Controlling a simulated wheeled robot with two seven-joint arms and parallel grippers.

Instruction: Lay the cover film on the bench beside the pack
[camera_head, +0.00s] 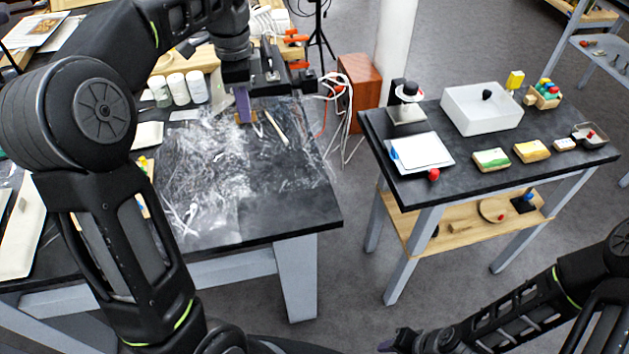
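A flat white sheet with a blue edge (424,151) lies on the dark-topped bench (470,182) at the right; I cannot tell whether it is the cover film, the pack, or both stacked. My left gripper (262,80) is over the far part of the left bench (290,220), well away from the sheet. A small purple block (243,105) shows just below it; I cannot tell whether the fingers touch it, or whether they are open. My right gripper (398,341) is low at the bottom edge, in front of the right bench, its fingers unclear.
A white box (480,110), small coloured blocks (491,159) and a red ball (433,174) share the right bench. White jars (178,88) stand at the back of the left bench, which has whitish marks. A floor gap separates the benches; cables (345,105) hang behind it.

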